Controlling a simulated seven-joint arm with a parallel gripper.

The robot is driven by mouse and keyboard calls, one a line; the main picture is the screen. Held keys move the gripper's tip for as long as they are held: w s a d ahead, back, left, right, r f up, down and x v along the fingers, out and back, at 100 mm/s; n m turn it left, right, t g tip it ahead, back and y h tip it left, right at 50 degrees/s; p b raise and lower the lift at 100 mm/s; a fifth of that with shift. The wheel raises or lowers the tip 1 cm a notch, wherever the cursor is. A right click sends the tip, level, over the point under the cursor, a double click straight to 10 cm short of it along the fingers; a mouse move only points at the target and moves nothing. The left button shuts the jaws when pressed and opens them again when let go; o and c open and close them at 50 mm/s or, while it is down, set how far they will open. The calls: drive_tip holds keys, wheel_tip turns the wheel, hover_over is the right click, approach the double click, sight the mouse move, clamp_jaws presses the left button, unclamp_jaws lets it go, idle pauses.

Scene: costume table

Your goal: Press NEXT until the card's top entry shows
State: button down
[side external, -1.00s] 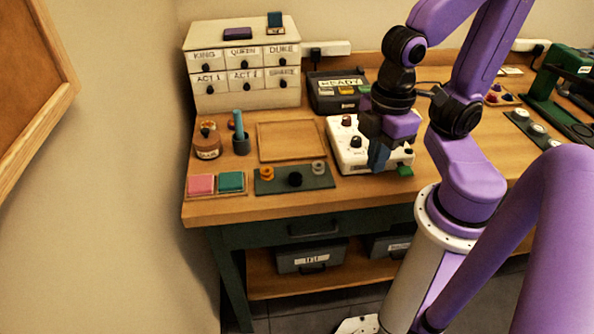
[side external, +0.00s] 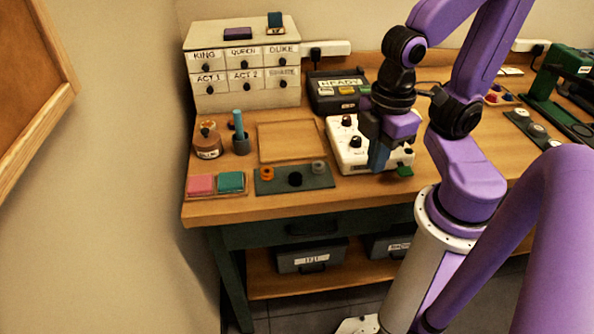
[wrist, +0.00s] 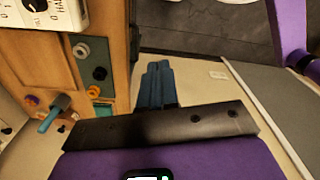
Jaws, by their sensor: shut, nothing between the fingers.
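My gripper (side external: 378,165) points down with its blue fingers shut and empty, in front of the white box with knobs (side external: 349,157) in the side view. I cannot tell whether the fingertips touch the box. In the wrist view my gripper (wrist: 158,70) also shows its blue fingers together. A dark device (side external: 336,103) with a display reading READY (side external: 343,83) stands behind the white box, with a few coloured buttons on its front. No NEXT label is legible, and I cannot make out a card with entries.
A white drawer cabinet (side external: 245,83) stands at the back left. An empty wooden tray (side external: 288,158), a dark green holder (side external: 322,183) with rings, pink and green pads (side external: 214,184), a jar (side external: 207,148) and a blue-handled tool in a cup (side external: 240,145) lie left of the gripper.

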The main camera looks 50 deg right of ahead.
idle(0.4)
drive_tip(key=w+d+r+m+y, duration=0.1)
drive_tip(key=w+d+m+y, duration=0.3)
drive_tip(key=w+m, duration=0.65)
drive_tip(key=w+d+m+y, duration=0.1)
drive_tip(key=w+d+m, duration=0.5)
drive_tip(key=w+m, duration=0.5)
drive_tip(key=m+t+h, duration=0.1)
drive_tip(key=m+t, duration=0.7)
drive_tip(key=m, duration=0.5)
hover_over(350, 89)
drive_tip(key=shift+r, duration=0.2)
drive_tip(key=shift+a, duration=0.1)
drive_tip(key=shift+f, duration=4.45)
